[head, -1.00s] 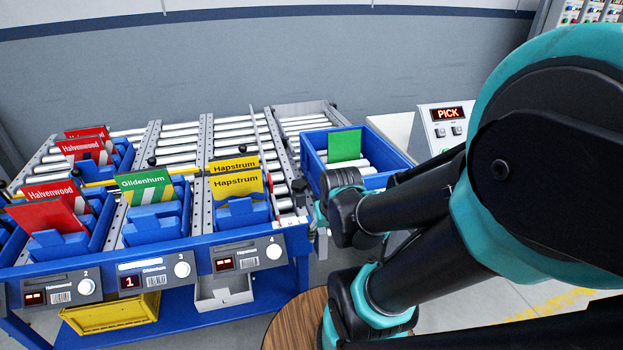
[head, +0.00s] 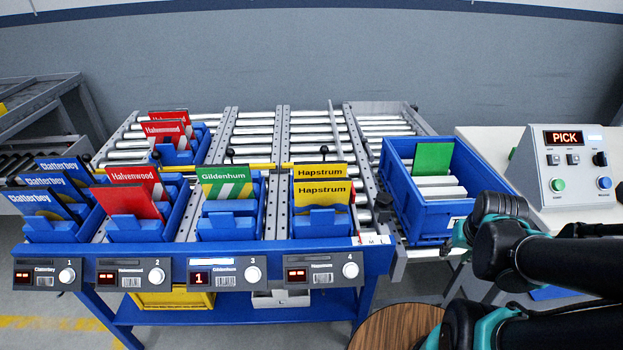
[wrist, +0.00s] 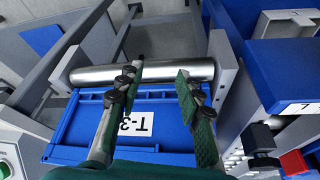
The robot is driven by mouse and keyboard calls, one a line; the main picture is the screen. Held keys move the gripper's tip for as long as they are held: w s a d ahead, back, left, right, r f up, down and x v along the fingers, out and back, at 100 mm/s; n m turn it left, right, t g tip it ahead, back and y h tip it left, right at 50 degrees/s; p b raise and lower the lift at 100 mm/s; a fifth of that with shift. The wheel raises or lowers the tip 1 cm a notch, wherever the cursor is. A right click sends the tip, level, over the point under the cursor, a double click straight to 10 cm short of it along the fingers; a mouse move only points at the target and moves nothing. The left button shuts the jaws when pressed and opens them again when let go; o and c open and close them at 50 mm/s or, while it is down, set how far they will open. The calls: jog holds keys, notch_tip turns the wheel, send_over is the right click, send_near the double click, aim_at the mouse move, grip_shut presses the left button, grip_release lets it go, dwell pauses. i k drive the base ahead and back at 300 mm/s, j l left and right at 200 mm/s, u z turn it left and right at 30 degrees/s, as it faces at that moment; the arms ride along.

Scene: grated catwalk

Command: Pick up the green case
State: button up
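A green case marked Gildenhum (head: 224,178) with a white-striped lower part stands tilted in the blue holder of lane 3. A plain green case (head: 433,158) stands in the blue tote (head: 457,211) at the right. My gripper (head: 458,236) is beside that tote's front right side, to the right of the Gildenhum case and apart from it. In the wrist view my gripper (wrist: 162,78) has its fingers spread with nothing held between them. Below them is the blue tote's wall with a T-3 label (wrist: 135,124). No green case shows clearly in the wrist view.
Red Halvenwood cases (head: 133,190), yellow Hapstrum cases (head: 321,192) and blue Clatterbey cases (head: 48,203) stand in neighbouring lanes. The lane 3 display (head: 200,278) reads 1. A control box (head: 566,165) reading PICK stands at the right. A round wooden top (head: 395,327) is at front.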

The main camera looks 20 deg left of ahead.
aim_at(219, 182)
jog(key=l+u, duration=0.2)
jog(key=u, duration=0.25)
jog(key=k+l+u, duration=0.15)
jog(key=u, duration=0.35)
